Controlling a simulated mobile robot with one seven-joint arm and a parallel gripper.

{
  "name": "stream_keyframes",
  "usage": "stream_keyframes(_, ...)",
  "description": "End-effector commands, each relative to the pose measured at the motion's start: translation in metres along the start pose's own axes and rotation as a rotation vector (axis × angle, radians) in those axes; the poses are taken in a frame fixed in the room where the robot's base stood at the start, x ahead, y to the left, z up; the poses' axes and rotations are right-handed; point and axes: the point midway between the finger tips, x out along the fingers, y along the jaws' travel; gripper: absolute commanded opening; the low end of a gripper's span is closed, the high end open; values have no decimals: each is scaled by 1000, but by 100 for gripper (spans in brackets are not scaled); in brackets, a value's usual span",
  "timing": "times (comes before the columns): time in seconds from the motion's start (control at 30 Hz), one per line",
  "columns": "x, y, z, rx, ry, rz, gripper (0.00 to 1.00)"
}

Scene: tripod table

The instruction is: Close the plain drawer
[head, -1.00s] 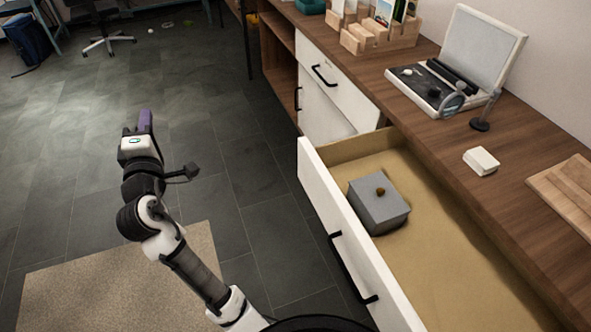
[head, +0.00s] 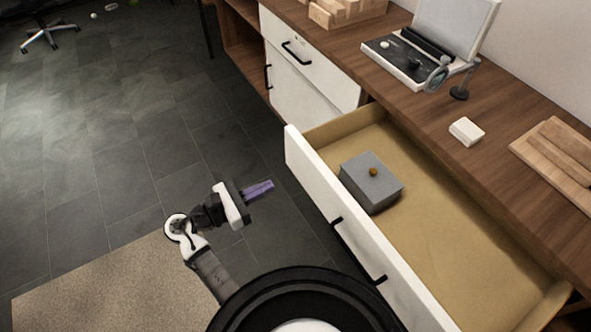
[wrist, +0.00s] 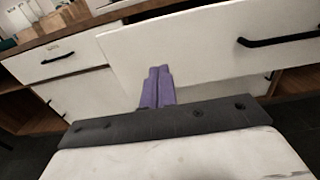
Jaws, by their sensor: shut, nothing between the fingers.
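The plain drawer (head: 312,172) is pulled far out from the wooden desk, with a white front and a black bar handle (head: 354,252). Inside it lies a grey box (head: 371,181) with a small brown knob on its lid. My gripper (head: 268,187) is to the left of the drawer front, apart from it, its purple fingers shut and pointing towards the front. In the wrist view the purple fingers (wrist: 158,72) are together and empty, before the white drawer front (wrist: 205,50). The handle (wrist: 280,39) shows at the upper right there.
Behind it is another white drawer (head: 300,55), shut, above a white cabinet door. The desktop (head: 490,110) holds an open case (head: 405,72), a white block (head: 466,131), wooden pieces (head: 556,160) and a magnifier stand (head: 460,92).

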Motion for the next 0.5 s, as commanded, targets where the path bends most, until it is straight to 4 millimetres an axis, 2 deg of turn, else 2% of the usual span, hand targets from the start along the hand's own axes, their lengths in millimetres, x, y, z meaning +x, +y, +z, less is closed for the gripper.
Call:
stream_keyframes(0.1, 28, -1, 1, 1, 0, -3, 0)
stream_keyframes(0.3, 67, -1, 2, 2, 0, -2, 0)
stream_keyframes(0.5, 90, 0, 1, 2, 1, 0, 0)
